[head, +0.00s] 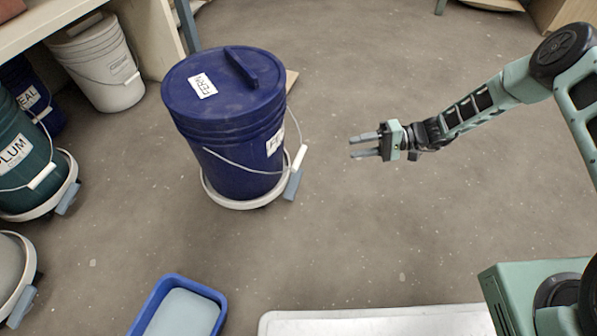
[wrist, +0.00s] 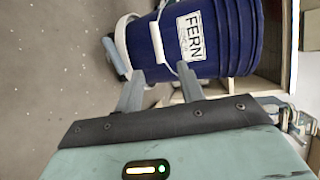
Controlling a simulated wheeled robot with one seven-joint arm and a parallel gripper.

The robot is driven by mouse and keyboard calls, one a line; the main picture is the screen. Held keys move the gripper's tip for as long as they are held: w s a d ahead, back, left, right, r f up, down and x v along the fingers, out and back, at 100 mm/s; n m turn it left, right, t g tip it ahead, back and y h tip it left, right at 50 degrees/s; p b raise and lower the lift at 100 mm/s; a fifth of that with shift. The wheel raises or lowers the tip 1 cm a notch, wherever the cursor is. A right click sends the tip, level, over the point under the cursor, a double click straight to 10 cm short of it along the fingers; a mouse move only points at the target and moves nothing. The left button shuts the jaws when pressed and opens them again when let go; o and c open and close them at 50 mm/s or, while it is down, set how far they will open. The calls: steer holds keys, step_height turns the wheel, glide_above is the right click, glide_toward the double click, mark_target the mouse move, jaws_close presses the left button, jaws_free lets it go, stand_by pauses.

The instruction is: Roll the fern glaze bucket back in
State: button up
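The fern glaze bucket (head: 235,130) is dark blue, with a lid marked FERN and a label on its side. It stands upright on a white wheeled dolly (head: 243,200) on the open floor, out from the table at the left. A wire handle with a white grip hangs at its right side, near a grey-blue tab (head: 293,185) on the dolly. My gripper (head: 364,146) is open and empty, to the right of the bucket and apart from it. In the wrist view the bucket (wrist: 210,45) lies beyond my gripper's parted fingers (wrist: 160,90).
A blue tub (head: 150,300) lies in front. The floor between the fern bucket and the plum bucket is clear.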

mark_target(299, 156)
steer(key=shift+w+f+b+x, duration=0.15)
steer(key=shift+b+x, duration=1.15)
steer(key=shift+x, duration=1.6)
steer(key=shift+w+f+b+x, duration=0.15)
steer(key=shift+b+x, duration=1.2)
steer(key=shift+x, duration=1.5)
steer(key=shift+f+b+x, duration=0.15)
steer(key=shift+b+x, duration=1.15)
steer(key=shift+x, duration=1.6)
jaws_close()
